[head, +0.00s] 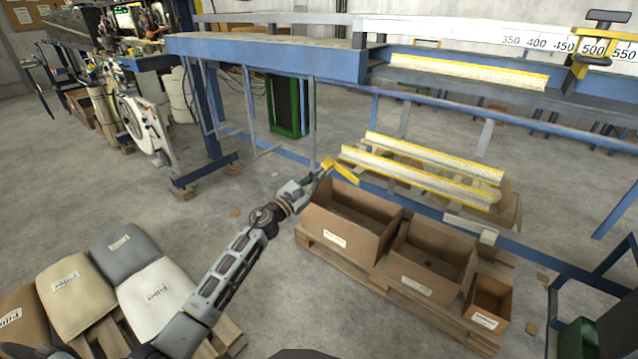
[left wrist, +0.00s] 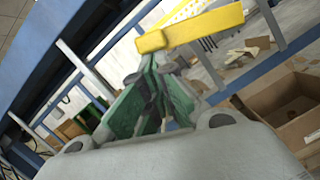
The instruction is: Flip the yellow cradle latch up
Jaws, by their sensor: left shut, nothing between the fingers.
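The yellow cradle latch (head: 343,171) is a short yellow bar at the left end of the yellow-edged rails, slanting down to the right in the head view. In the left wrist view the yellow latch (left wrist: 205,26) crosses the top, with a thicker block at its left end. My left gripper (head: 319,176) is shut and empty, its tips right at the latch's left end. In the left wrist view the green-padded fingers of this gripper (left wrist: 160,66) come together just below the block. I cannot tell whether they touch it. My right gripper is out of view.
Yellow-edged rails (head: 420,178) run right from the latch. Open cardboard boxes (head: 338,238) stand on a pallet below. A blue frame beam (head: 270,57) spans above. Filled sacks (head: 75,286) lie at lower left. The grey floor left of the gripper is clear.

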